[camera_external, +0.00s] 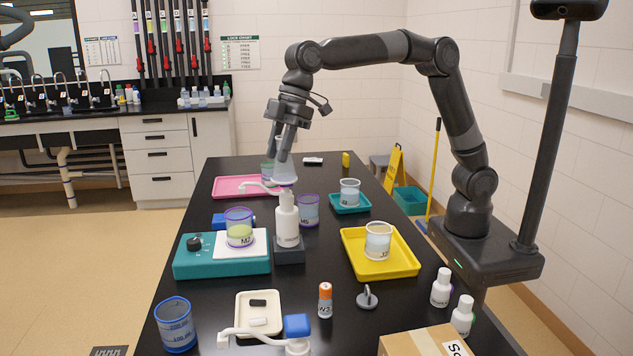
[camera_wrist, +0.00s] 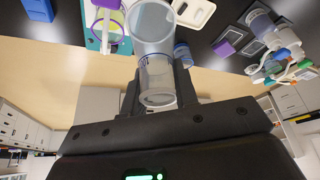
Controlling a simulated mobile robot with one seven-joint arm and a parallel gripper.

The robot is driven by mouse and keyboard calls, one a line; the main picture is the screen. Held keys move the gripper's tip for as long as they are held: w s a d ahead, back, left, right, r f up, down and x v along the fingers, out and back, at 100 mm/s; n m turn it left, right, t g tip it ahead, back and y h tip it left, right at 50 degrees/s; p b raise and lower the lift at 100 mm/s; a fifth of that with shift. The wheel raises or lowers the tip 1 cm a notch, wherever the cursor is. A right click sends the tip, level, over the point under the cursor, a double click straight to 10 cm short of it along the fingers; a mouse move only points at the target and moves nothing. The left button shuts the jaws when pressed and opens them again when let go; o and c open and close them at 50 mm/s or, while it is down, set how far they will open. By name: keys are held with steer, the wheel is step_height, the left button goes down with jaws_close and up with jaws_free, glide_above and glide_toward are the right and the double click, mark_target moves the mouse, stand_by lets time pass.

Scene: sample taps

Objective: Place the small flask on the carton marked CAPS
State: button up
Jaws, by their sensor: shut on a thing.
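My gripper (camera_external: 283,150) is shut on a clear conical flask (camera_external: 284,177), which points downward from the fingers above the back middle of the black table. In the wrist view the flask (camera_wrist: 152,25) fills the space between my fingers (camera_wrist: 158,88), its wider body away from the palm. In the external view the flask is behind a white bottle and close to it; whether it touches anything below cannot be told. A brown carton (camera_external: 415,343) lies at the front right edge, cut off by the frame; its visible lettering starts with S. No label reading CAPS is legible.
A white bottle (camera_external: 287,222) stands on a dark block, beside beaker M5 (camera_external: 308,210). A teal stirrer (camera_external: 220,266) with beaker M7 is left.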

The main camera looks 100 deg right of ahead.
steer(key=s+a+n+g+y, duration=0.1)
steer(key=s+a+n, duration=0.1)
steer(key=s+a, duration=0.6)
steer(key=s+a+n, duration=0.2)
steer(key=s+a, duration=0.2)
steer(key=a, duration=0.7)
steer(key=s+a+n+g+y, duration=0.1)
steer(key=s+a+n, duration=0.3)
steer(key=a, duration=0.6)
steer(key=shift+m, duration=0.7)
steer(key=shift+s+a+f, duration=0.85)
steer(key=shift+a+f, duration=0.95)
steer(key=shift+f, duration=0.85)
steer(key=shift+s+a+f, duration=0.85)
steer(key=shift+a+f, duration=1)
steer(key=shift+f, duration=0.8)
steer(key=shift+s+a+f, duration=0.85)
steer(key=shift+a+f, duration=0.95)
steer(key=shift+f, duration=0.85)
steer(key=shift+f, duration=0.1)
steer(key=o, duration=0.9)
steer(key=shift+o, duration=0.2)
